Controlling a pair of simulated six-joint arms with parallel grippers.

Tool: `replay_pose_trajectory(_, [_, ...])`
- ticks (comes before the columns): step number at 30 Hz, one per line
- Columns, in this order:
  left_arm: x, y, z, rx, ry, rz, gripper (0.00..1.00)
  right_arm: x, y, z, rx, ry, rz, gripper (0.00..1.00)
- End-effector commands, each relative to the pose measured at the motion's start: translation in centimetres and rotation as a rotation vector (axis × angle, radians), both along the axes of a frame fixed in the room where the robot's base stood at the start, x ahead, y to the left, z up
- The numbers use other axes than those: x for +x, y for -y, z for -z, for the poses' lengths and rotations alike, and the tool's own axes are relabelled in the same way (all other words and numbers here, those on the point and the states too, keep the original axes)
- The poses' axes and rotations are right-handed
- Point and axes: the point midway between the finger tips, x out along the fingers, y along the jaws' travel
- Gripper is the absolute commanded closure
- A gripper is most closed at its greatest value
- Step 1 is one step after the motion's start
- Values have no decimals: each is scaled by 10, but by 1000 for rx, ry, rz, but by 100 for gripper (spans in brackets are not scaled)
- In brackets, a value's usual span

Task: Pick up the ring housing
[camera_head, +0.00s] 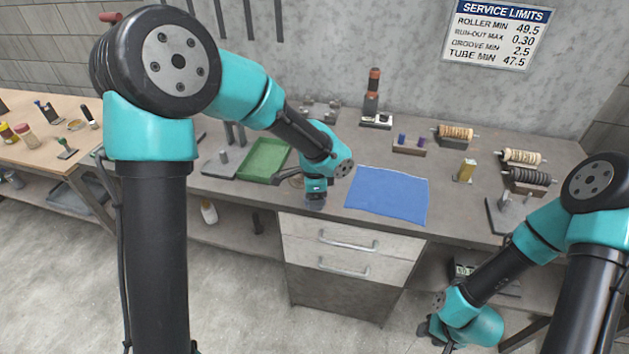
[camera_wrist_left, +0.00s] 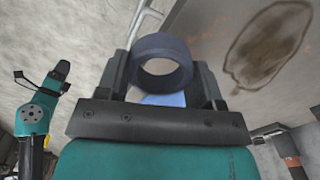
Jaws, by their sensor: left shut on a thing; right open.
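The ring housing (camera_wrist_left: 165,44) is a dark blue-grey ring. In the left wrist view it sits between the two dark fingers of my left gripper (camera_wrist_left: 163,75), which is shut on it. Its open bore faces the camera. In the head view my left gripper (camera_head: 315,201) is at the bench's front edge, left of the blue mat; I cannot make out the ring there. My right gripper (camera_head: 430,329) is open and low in front of the bench, at the bottom of the head view.
A blue mat (camera_head: 388,195) lies flat right of my left gripper. A green tray (camera_head: 264,160) is to its left. Drawers (camera_head: 345,246) are below the bench edge.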

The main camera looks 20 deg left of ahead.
Motion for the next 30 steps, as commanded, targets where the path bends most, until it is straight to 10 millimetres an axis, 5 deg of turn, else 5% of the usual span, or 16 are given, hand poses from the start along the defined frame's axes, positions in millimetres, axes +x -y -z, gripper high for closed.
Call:
replay_pose_trajectory(9, [-30, 9, -3, -1, 1, 1, 72, 0, 0, 0, 0, 0, 0, 57])
replay_pose_trajectory(30, [-29, -3, -3, -3, 0, -16, 72, 0, 0, 0, 0, 0, 0, 57])
